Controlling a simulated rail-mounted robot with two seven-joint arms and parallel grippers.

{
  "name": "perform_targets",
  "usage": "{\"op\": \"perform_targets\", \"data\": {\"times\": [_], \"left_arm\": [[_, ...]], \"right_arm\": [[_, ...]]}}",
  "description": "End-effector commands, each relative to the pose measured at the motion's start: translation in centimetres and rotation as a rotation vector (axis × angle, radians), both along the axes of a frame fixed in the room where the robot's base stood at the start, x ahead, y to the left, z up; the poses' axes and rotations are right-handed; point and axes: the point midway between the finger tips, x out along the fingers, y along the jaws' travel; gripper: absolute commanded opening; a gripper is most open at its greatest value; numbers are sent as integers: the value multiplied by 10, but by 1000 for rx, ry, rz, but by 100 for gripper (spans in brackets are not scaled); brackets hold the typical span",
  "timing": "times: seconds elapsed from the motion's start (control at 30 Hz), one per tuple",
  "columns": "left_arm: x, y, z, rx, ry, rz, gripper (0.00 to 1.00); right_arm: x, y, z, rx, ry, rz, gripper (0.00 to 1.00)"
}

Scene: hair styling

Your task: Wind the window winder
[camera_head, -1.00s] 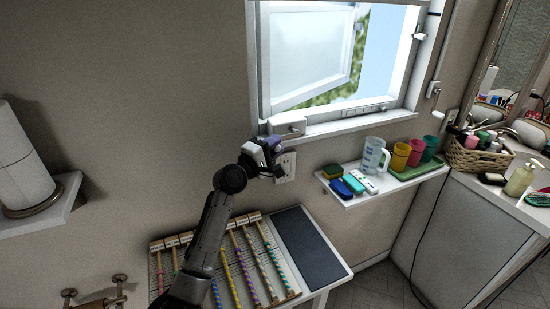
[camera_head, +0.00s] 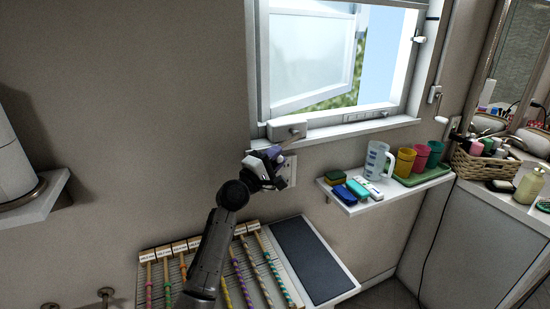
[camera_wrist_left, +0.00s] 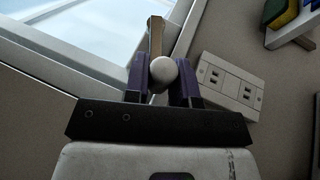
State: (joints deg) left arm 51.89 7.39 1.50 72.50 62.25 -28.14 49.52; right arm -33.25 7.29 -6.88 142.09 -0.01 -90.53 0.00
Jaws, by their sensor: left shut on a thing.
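The window winder is a white box (camera_head: 287,128) on the sill at the lower left of the window, with a crank arm slanting down from it. My left gripper (camera_head: 272,160) is just below the box in the head view, shut on the winder's crank. In the left wrist view the round white knob (camera_wrist_left: 163,70) sits between the purple fingers (camera_wrist_left: 163,82), with the tan crank arm (camera_wrist_left: 156,36) running up behind it. The frosted window sash (camera_head: 310,60) stands open, with sky and leaves showing past it. My right gripper is out of view.
A wall socket (camera_wrist_left: 232,85) is close to the right of the gripper. A white shelf (camera_head: 345,203) with a jug (camera_head: 376,160) and cups stands to the right. A small table with a grey pad (camera_head: 305,258) and coloured rods is below the arm.

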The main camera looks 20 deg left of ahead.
Motion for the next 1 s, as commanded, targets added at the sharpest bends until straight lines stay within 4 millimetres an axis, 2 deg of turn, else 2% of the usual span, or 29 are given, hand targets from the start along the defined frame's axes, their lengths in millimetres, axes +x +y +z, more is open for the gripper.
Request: {"op": "perform_targets", "data": {"times": [0.3,0.33,0.57,0.87,1.0], "left_arm": [[0,-2,1,1,-1,-3,0],[0,-2,1,1,-1,-3,25],[0,-1,1,0,-1,-2,47],[-1,-2,1,-1,-1,-3,48],[-5,-9,-2,0,-1,-11,48]], "right_arm": [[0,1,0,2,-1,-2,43],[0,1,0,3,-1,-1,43],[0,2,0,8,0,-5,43],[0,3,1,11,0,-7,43],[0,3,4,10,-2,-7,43]]}}
